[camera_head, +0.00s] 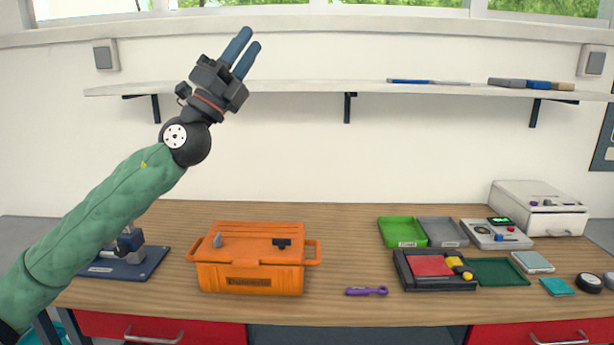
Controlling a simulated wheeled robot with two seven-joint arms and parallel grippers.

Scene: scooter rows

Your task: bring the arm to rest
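My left arm comes in from the left in its green sleeve and reaches up. My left gripper (245,54) is raised in front of the wall, near the left part of the shelf and well above the table. Its two blue fingers point up and to the right. A narrow gap shows between the fingertips, and nothing is seen between them, so it looks open and empty. My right gripper is not in view.
An orange toolbox (250,277) stands on the wooden table (345,240), with a purple tool (367,291) right of it. Green (403,231) and grey (442,232) trays and a dark tray (408,281) sit further right. A wall shelf (300,86) runs behind my gripper.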

